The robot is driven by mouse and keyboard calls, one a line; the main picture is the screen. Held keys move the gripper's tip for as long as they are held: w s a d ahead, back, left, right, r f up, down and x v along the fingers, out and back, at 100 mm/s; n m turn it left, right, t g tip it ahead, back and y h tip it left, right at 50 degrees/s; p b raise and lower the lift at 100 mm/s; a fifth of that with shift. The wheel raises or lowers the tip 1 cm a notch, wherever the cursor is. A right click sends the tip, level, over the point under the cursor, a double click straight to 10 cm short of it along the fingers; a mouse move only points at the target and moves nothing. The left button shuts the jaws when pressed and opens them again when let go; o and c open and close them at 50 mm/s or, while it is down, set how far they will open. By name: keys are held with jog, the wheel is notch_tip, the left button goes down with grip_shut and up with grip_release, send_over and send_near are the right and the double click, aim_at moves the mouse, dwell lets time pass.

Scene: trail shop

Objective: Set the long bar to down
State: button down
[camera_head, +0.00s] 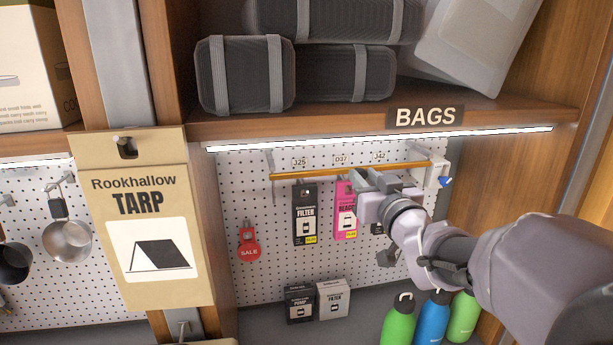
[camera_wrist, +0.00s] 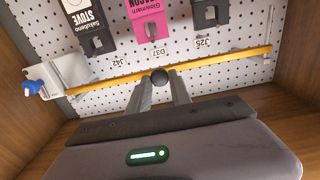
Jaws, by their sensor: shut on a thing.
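The long bar (camera_head: 325,171) is a yellow-orange rod lying nearly level across the pegboard, in front of the hanging packs' upper parts. One end meets a white bracket (camera_head: 438,172) with a blue knob (camera_head: 446,182) at right. In the wrist view, turned over, the bar (camera_wrist: 215,60) runs across with the bracket (camera_wrist: 65,76) at left. A dark round knob (camera_wrist: 159,76) sits at the bar's middle. My gripper (camera_head: 364,178) is at the bar; in the wrist view its fingers (camera_wrist: 160,86) are shut on this knob, partly hiding it.
Black (camera_head: 305,215) and pink (camera_head: 344,212) packs hang below the bar, close to my gripper. The BAGS shelf (camera_head: 350,122) is just above. Bottles (camera_head: 431,318) stand below my arm. A tarp pack (camera_head: 150,290) hangs at left.

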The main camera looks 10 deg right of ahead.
notch_tip(320, 180, down, 6)
jog(key=b, duration=0.6)
jog(key=shift+r, duration=0.2)
jog(key=c, duration=1.2)
grip_release()
jog(key=shift+w, duration=0.15)
